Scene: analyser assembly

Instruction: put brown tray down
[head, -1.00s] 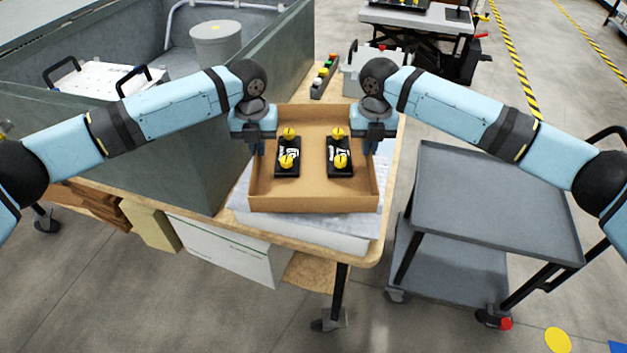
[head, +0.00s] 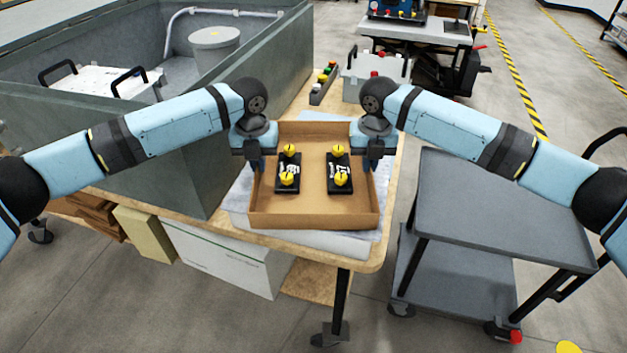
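The brown tray (head: 314,219) is an open cardboard-coloured box at the table's near corner, over a pale grey cloth-like pad (head: 240,200). Two black parts with yellow knobs lie in it, a left one (head: 287,179) and a right one (head: 338,186). My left gripper (head: 257,162) is at the tray's left wall and my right gripper (head: 371,162) at its right wall. Both point down at the walls. The fingertips are too small and hidden to tell whether they grip. I cannot tell whether the tray touches the pad.
A large grey-green open bin (head: 200,165) stands close on the left. A grey cart (head: 500,205) stands to the right of the wooden table (head: 376,262). A small button box (head: 323,84) and a light grey case (head: 374,78) are behind the tray.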

